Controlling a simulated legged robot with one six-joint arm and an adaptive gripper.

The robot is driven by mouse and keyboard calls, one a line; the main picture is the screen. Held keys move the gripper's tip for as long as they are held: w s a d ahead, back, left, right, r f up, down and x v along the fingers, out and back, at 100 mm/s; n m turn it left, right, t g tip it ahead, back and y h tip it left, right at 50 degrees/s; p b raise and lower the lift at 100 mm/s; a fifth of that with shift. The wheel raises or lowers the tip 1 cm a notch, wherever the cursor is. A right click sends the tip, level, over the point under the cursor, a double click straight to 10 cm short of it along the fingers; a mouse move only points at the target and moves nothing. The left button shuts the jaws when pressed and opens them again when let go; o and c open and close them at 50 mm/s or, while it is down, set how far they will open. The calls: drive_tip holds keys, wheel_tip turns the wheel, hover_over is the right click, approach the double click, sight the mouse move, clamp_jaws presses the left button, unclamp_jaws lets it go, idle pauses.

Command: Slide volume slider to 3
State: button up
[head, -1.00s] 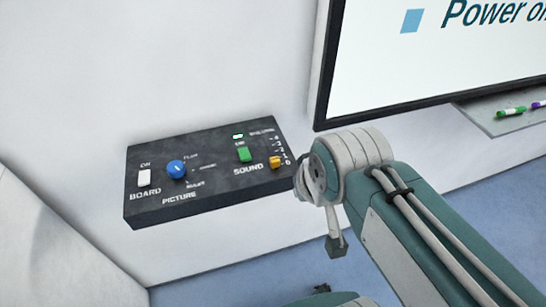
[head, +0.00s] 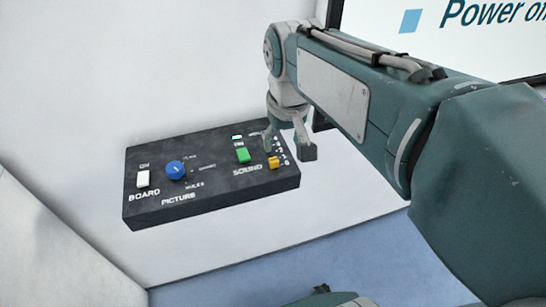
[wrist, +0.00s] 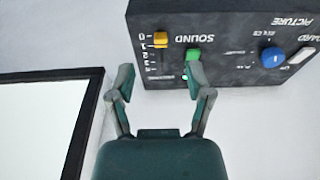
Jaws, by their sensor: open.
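The yellow volume slider (head: 273,162) sits at the right end of the black control panel (head: 150,211), at the near end of its scale. In the wrist view, which shows the panel upside down, the slider (wrist: 160,40) is beside the 0 and 1 marks. My gripper (head: 288,146) is open and empty in front of the panel's right end, and its fingers partly hide the scale.
A green SOUND switch (head: 243,155) is just left of the slider. A blue PICTURE knob (head: 176,170) and white BOARD switch (head: 143,178) are farther left. A dark-framed screen (head: 470,50) is at right, partly behind my arm. The wall around the panel is clear.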

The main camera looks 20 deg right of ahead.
drive_tip(key=g, duration=0.2)
hover_over(273, 159)
wheel_tip(273, 159, down, 11)
drive_tip(key=shift+f, duration=0.2)
clamp_jaws()
